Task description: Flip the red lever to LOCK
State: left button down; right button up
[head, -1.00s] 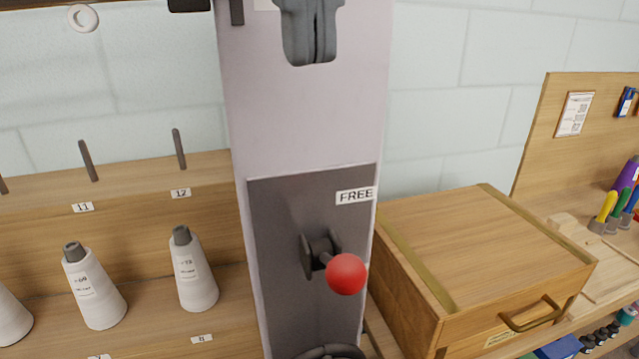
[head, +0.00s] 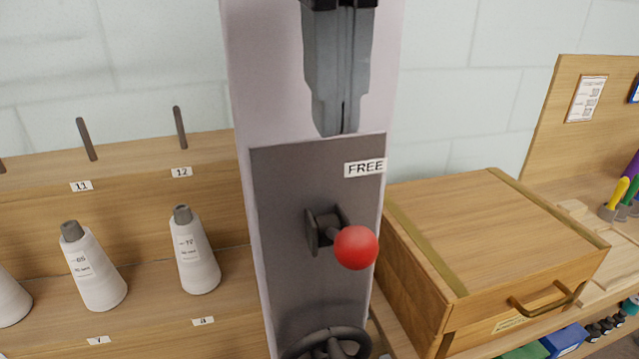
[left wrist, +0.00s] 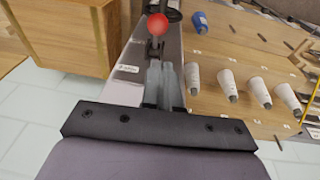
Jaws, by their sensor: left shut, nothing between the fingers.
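The red lever (head: 356,247) has a round red knob on a dark pivot, mounted on a dark plate (head: 290,290) on a pale upright post. A FREE label (head: 364,168) is on the plate above the lever. The knob sticks out toward the lower right. No LOCK label shows. My left gripper (head: 341,130) points down above the plate, shut and empty, apart from the knob. In the left wrist view the shut fingers (left wrist: 166,66) point toward the red knob (left wrist: 157,24), with a gap between. My right gripper is not in view.
A dark handwheel (head: 330,343) is below the lever. Cones of thread (head: 196,252) stand on a wooden rack to the left. A wooden box (head: 490,250) with a handle stands close on the right. The space directly before the plate looks clear.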

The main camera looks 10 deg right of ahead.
aim_at(347, 231)
pick_arm(q)
jog(key=f, duration=0.5)
jog(key=shift+s+d+f, duration=0.15)
jog(key=shift+d+f, duration=0.2)
jog(key=shift+f, duration=0.05)
jog(key=shift+s+d+f, duration=0.15)
jog(key=shift+s+f, duration=0.05)
jog(key=shift+f, duration=0.35)
jog(key=shift+b, duration=0.3)
